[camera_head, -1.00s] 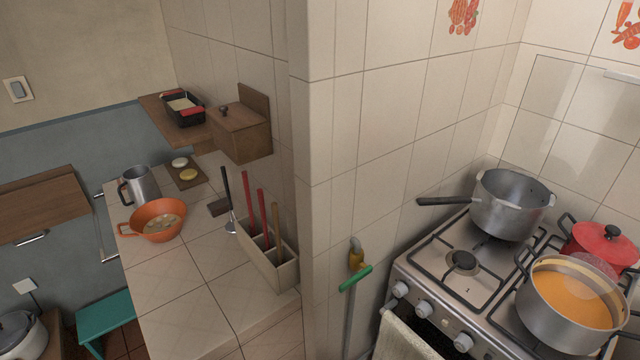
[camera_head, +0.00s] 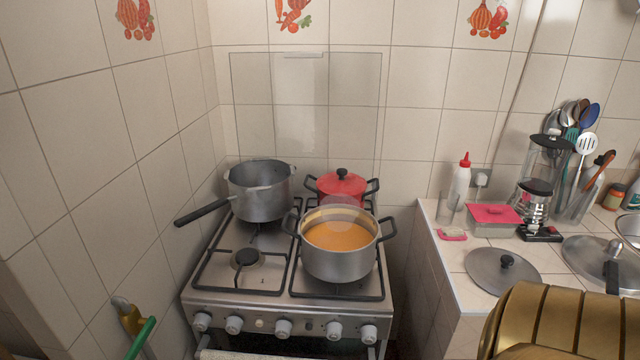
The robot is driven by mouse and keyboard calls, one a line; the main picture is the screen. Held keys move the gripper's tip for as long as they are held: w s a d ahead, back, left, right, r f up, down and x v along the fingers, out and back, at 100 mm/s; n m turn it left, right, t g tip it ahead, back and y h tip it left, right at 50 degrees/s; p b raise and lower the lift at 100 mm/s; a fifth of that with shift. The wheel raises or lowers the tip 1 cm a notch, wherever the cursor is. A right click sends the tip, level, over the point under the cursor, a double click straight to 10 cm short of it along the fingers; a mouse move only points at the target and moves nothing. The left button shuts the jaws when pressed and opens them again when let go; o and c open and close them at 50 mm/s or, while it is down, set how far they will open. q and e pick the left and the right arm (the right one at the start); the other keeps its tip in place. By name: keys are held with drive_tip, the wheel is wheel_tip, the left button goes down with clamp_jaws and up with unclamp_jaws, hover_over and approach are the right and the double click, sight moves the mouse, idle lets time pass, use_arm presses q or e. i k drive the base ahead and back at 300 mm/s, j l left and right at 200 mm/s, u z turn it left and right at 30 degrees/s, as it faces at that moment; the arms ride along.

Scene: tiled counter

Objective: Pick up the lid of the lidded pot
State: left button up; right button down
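A red pot (camera_head: 341,193) with a red lid (camera_head: 341,178) and black knob stands at the back right of the stove, its lid on. A grey metal pot (camera_head: 339,264) with orange contents stands uncovered in front of it and hides its lower front. A pale, see-through round patch shows above the orange contents. A grey round lid (camera_head: 490,275) with a dark knob lies on the tiled counter to the right. Neither gripper shows in the head view. A gold ribbed part at the bottom right looks like my arm, without visible fingers.
A grey saucepan (camera_head: 259,192) stands at the back left of the stove (camera_head: 272,302), its dark handle pointing left. The front left burner (camera_head: 247,258) is bare. The counter (camera_head: 456,266) holds a red-lidded box (camera_head: 495,220), a white bottle (camera_head: 460,182), utensils and another lid (camera_head: 592,262).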

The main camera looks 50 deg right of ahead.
sight(495, 269)
drive_tip(key=z, duration=1.65)
